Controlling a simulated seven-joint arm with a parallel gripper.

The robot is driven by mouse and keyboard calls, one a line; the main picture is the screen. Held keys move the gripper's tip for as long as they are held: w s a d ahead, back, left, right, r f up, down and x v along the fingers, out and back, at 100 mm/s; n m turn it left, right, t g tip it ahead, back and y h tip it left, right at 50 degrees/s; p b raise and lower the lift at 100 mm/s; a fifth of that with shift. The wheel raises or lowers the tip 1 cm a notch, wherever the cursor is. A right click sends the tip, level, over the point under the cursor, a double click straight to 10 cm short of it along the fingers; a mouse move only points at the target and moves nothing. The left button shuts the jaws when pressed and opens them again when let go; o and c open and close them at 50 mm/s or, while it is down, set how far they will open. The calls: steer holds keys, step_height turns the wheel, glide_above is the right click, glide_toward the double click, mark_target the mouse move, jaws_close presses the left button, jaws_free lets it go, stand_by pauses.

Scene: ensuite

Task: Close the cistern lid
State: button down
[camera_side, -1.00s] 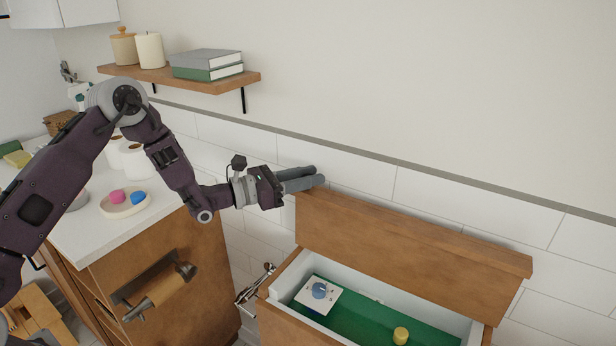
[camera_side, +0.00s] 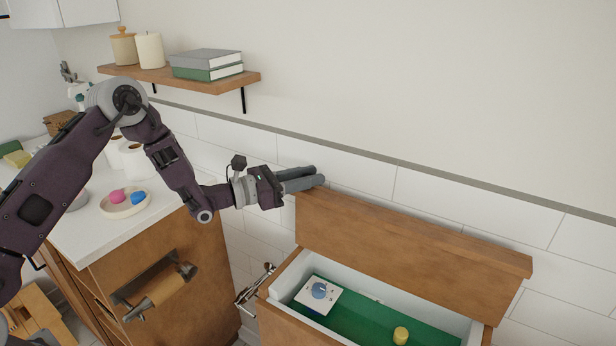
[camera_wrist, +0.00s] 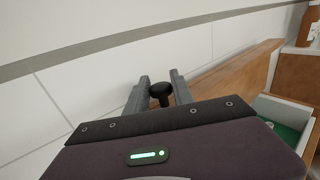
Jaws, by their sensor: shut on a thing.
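The wooden cistern lid (camera_side: 410,240) stands raised and leans back near the tiled wall in the side view. In the wrist view the lid (camera_wrist: 238,70) runs along the right. My gripper (camera_side: 317,176) is at the lid's upper left corner, against the wall side. In the wrist view its fingers (camera_wrist: 161,80) stand on either side of a black knob (camera_wrist: 161,91). I cannot tell what the knob is fixed to.
A wooden counter unit (camera_side: 215,270) with a white top stands at left, carrying a dish (camera_side: 125,208) with pink and blue items. A metal lever (camera_side: 252,287) sticks out at the cistern's left side. Space before the lid is clear.

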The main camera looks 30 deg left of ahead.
steer(key=shift+s, duration=0.1)
steer(key=s+f+m+t+h, duration=0.2)
steer(key=s+f, duration=0.1)
steer(key=s, duration=0.4)
steer(key=s+f+m+t+h, duration=0.1)
steer(key=s+f, duration=0.2)
steer(key=s, duration=0.4)
steer(key=s+f+m+h, duration=0.1)
steer(key=s+f, duration=0.2)
steer(key=f, duration=0.4)
steer(key=s+f+m+h, duration=0.1)
steer(key=s+f, duration=0.3)
steer(key=f, duration=0.4)
steer(key=shift+s+f+m+h, duration=0.2)
steer(key=shift+m+h, duration=0.2)
steer(key=shift+m, duration=0.2)
steer(key=c, duration=1.1)
jaws_free()
steer(key=shift+r, duration=0.1)
steer(key=shift+w, duration=0.1)
